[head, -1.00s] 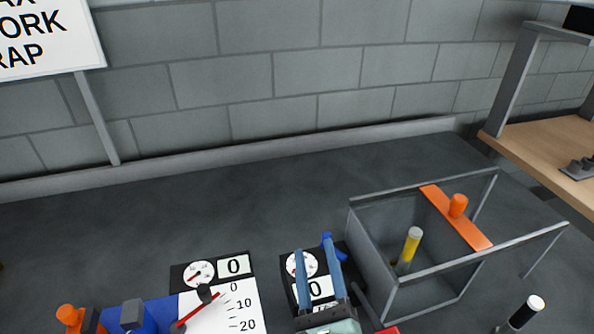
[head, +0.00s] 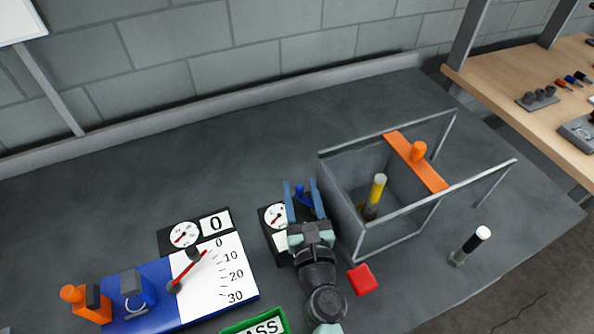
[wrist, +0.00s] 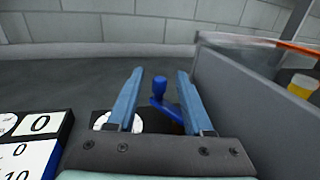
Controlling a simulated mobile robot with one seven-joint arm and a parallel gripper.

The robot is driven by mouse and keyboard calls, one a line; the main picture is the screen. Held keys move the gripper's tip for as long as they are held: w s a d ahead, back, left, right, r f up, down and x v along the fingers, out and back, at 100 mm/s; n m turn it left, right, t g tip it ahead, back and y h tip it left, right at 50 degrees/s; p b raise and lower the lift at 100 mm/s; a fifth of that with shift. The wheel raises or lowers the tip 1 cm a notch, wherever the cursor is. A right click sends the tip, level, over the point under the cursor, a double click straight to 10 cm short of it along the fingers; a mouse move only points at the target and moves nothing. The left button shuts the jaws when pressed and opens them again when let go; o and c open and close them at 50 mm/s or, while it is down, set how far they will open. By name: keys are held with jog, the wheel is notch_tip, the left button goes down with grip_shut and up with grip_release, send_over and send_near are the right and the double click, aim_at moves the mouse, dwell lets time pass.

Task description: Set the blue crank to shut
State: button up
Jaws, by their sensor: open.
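The blue crank (head: 301,193) stands on a small black panel with a white dial (head: 275,216), left of the grey frame box. In the wrist view the crank (wrist: 159,90) has an upright blue knob and a short arm running down to the right. My gripper (head: 300,185) is open, with its two blue fingers on either side of the crank. In the wrist view my gripper (wrist: 160,75) has the knob between its fingers, nearer the right one. I cannot tell whether a finger touches it. The lower part of the panel is hidden by my gripper.
The grey open-framed box (head: 340,205) with an orange bar (head: 415,162) and a yellow-topped cylinder (head: 375,195) stands close right. A red block (head: 362,279) lies near its front. A white scale board (head: 222,280) with a red pointer is left. The bench behind is clear.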

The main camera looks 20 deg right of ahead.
jog(key=x, duration=0.4)
jog(key=shift+w, duration=0.2)
grip_shut()
